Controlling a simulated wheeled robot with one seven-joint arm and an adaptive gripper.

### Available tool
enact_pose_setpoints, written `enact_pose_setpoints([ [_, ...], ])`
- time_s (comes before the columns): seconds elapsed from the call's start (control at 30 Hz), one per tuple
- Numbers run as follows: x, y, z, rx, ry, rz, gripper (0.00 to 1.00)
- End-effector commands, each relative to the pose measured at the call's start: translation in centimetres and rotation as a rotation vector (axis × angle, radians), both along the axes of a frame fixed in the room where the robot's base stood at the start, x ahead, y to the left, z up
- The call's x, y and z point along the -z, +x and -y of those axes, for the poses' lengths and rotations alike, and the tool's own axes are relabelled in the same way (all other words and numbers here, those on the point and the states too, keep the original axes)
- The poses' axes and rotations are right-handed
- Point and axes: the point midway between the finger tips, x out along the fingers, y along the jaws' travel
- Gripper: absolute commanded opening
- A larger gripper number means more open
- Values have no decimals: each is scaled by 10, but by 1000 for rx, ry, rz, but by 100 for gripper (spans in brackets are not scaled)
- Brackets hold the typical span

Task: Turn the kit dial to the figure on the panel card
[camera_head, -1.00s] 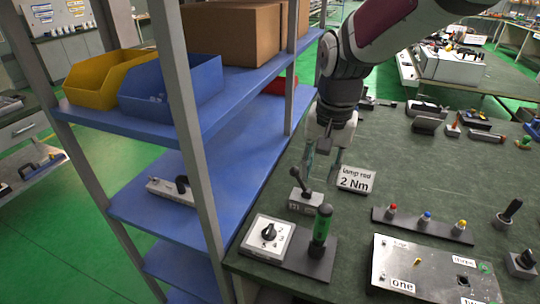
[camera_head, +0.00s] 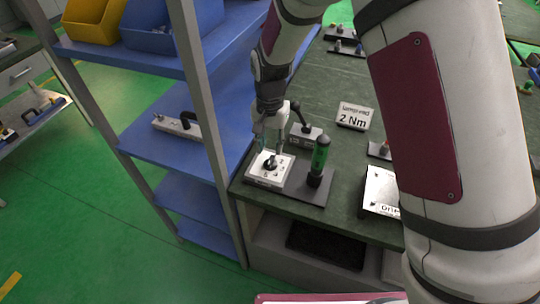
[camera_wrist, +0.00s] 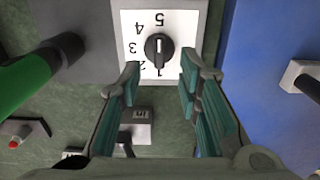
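The kit dial is a black knob (camera_wrist: 158,47) on a white plate (camera_wrist: 130,22) printed with figures 1 to 5. In the head view the plate (camera_head: 256,172) sits at the table's near left corner. The knob's pale line appears to point at the 1. The panel card (camera_head: 353,116) stands behind on the table and reads "2 Nm" under a smaller, blurred line. My gripper (camera_head: 267,150) is above the dial, pointing down. In the wrist view its green-padded fingers (camera_wrist: 160,75) are apart, one on each side of the knob's lower end, with no visible contact.
A green-handled tool (camera_head: 320,155) stands upright right of the dial. A small lever box (camera_head: 305,137) is just behind. A blue shelf rack (camera_head: 150,145) with a grey post borders the table's left. My arm covers much of the table's right side.

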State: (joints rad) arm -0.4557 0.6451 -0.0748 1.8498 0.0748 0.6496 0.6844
Motion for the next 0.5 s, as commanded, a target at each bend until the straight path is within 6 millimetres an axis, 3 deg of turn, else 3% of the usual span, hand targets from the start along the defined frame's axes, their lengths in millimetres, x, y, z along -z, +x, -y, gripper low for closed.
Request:
enact_pose_setpoints([
  [0.2,36,-1,1,0,-1,-3,32],
  [0.5,54,0,1,1,0,0,32],
])
